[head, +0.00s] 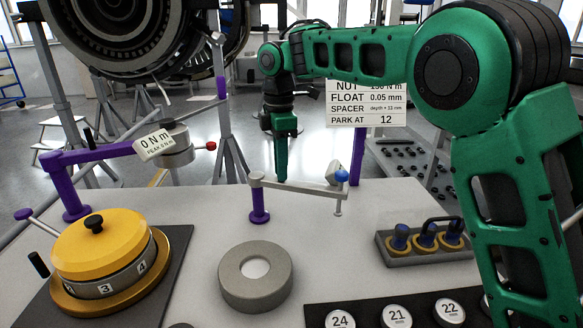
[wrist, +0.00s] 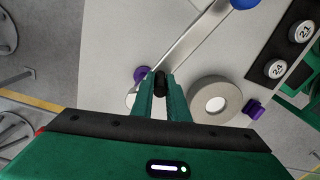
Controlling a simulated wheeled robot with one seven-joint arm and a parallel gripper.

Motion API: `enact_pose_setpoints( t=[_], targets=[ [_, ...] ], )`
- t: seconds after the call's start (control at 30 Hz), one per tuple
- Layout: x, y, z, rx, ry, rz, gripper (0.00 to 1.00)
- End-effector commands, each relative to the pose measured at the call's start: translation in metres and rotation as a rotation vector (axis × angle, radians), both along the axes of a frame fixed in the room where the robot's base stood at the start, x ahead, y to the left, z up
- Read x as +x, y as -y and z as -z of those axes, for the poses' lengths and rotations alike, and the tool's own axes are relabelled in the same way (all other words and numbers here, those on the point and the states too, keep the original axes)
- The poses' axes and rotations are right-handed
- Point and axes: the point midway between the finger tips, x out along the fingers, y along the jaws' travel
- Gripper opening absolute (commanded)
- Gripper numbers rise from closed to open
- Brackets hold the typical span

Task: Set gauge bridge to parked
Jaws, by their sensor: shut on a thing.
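The gauge bridge (head: 300,187) is a slim grey bar on a purple post (head: 259,205). A blue ball (head: 341,176) and a small tilted dial box (head: 331,168) are at its right end. My gripper (head: 281,178) points down at the bar near the post end. In the wrist view, my gripper (wrist: 160,92) is shut on a small black knob (wrist: 160,80) beside the bar (wrist: 195,40). Whether the knob belongs to the bar cannot be told. The blue ball (wrist: 244,3) is at that view's top edge.
A grey ring (head: 256,292) lies on the table in front. A yellow-topped drum (head: 98,250) and a purple arm with a 0 N m readout (head: 155,144) stand left. Right are a plug tray (head: 420,250) and numbered discs (head: 397,316). A sign (head: 366,104) reads PARK AT 12.

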Motion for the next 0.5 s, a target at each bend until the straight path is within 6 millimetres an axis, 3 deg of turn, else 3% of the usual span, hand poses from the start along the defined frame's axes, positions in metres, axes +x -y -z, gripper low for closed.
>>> enact_pose_setpoints(
  t=[0.5],
  targets=[
    [0.024, -0.002, -0.003, 0.006, 0.007, -0.348, 0.00]
  ],
)
